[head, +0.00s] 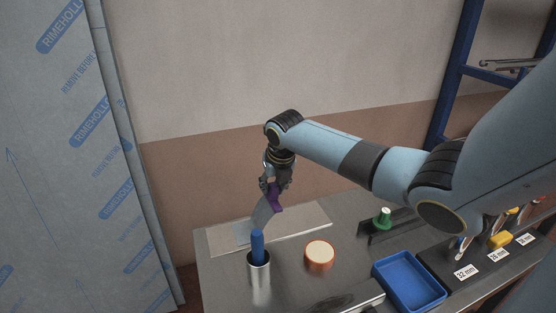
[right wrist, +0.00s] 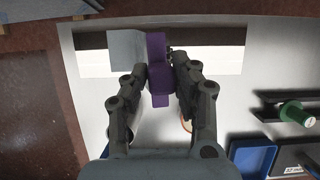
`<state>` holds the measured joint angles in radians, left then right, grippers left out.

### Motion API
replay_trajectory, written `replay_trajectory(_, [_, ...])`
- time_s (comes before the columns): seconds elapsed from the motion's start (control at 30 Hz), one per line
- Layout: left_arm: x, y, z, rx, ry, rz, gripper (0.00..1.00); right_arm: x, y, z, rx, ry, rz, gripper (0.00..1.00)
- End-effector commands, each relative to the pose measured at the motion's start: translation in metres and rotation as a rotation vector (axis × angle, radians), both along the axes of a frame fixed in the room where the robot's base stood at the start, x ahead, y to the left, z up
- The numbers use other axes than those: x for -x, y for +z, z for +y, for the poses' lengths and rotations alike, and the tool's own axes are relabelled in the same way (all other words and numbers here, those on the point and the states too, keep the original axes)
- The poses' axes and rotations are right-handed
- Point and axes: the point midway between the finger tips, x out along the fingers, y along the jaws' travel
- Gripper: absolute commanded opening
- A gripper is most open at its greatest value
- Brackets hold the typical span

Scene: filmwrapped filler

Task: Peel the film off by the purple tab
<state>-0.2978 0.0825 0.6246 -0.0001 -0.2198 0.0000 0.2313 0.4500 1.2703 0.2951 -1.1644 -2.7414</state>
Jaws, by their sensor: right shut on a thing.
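My right gripper (head: 273,184) is shut on the purple tab (head: 276,199), above a flat pale panel (head: 303,219) on the metal table. The tab also shows between the fingers in the right wrist view (right wrist: 156,48). A translucent grey film (head: 263,215) hangs from the tab and slopes down and left towards the panel. In the right wrist view the film (right wrist: 127,50) is a grey patch left of the tab, over the whitish panel (right wrist: 215,60). The head view does not show clearly where the film meets the panel. My left gripper is not in view.
A metal cup (head: 259,287) holding a blue-handled tool (head: 257,246) and an orange-rimmed round container (head: 319,256) stand in front of the panel. A green object (head: 383,217), a blue tray (head: 403,301) and a labelled tool rack (head: 466,271) lie to the right. A wrapped upright panel (head: 60,170) stands left.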

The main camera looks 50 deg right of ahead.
Motion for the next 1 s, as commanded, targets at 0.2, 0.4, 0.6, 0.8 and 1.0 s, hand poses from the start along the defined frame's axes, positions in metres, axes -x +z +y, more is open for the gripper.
replay_trajectory(0.2, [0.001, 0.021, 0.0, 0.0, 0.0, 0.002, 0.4, 0.0, 0.022, 0.017, -0.001, 0.001, -0.002, 0.0])
replay_trajectory(0.4, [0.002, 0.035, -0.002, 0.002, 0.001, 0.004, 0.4, 0.002, 0.038, 0.031, 0.0, 0.001, -0.001, 0.0])
replay_trajectory(0.6, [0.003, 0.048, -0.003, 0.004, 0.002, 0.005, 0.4, 0.002, 0.054, 0.046, 0.0, 0.001, -0.001, 0.0])
replay_trajectory(0.8, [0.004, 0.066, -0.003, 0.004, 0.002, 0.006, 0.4, 0.003, 0.072, 0.061, -0.001, 0.001, -0.002, 0.0])
replay_trajectory(1.0, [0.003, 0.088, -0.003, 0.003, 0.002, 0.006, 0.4, 0.003, 0.089, 0.075, 0.0, 0.0, -0.002, 0.0])
